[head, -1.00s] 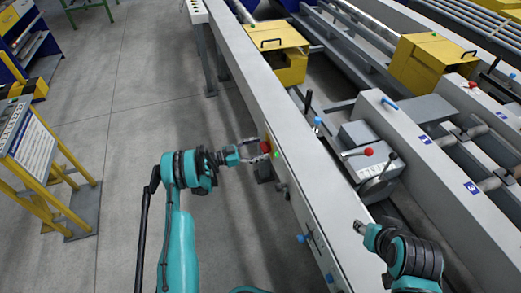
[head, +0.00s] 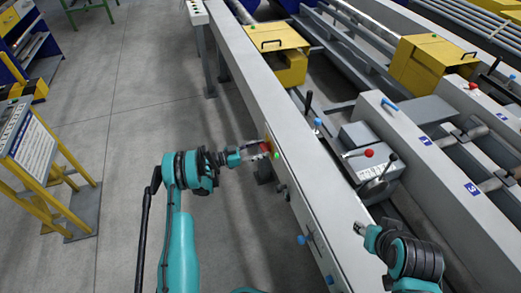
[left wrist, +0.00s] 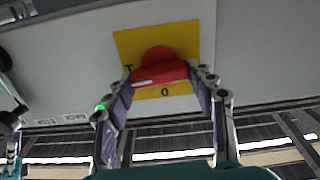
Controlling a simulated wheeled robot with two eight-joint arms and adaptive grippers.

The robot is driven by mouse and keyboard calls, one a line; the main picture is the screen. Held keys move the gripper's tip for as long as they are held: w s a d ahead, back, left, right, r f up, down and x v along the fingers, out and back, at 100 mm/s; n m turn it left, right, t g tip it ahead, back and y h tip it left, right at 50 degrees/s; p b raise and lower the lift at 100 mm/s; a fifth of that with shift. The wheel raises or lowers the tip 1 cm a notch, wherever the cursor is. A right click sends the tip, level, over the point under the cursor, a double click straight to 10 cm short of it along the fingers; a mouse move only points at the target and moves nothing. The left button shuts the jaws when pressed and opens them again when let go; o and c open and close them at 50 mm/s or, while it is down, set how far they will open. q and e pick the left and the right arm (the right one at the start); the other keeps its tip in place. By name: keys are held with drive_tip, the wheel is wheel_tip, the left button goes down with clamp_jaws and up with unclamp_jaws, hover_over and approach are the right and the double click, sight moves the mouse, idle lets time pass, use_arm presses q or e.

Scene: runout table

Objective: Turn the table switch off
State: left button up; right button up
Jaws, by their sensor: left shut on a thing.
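The table switch is a red knob (left wrist: 160,60) on a yellow plate (left wrist: 187,38), set in the side of the long grey table (head: 250,95). An O mark shows on the plate below the knob in the left wrist view, and another mark is partly hidden by the left finger. In the head view the red knob (head: 267,146) is small and partly covered. My left gripper (head: 262,149) is shut on the knob, with one finger at each end of its red bar in the left wrist view (left wrist: 165,78). My right gripper (head: 361,228) hangs apart over the table; its fingers are unclear.
A green button (head: 276,155) sits close beside the switch. A lever with a red ball (head: 368,153) and yellow boxes (head: 287,66) stand across the table. A yellow sign stand (head: 35,150) is on the left. The floor between is clear.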

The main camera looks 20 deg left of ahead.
use_arm(q)
drive_tip(key=shift+w+a+f+n, duration=0.1)
drive_tip(key=shift+w+n, duration=0.05)
drive_tip(key=shift+n, duration=4.1)
drive_tip(key=shift+w+a+n, duration=0.1)
drive_tip(key=shift+w+n, duration=0.05)
drive_tip(key=shift+n, duration=4.1)
drive_tip(key=o, duration=1.2)
drive_tip(key=shift+c, duration=0.2)
drive_tip(key=v, duration=1.2)
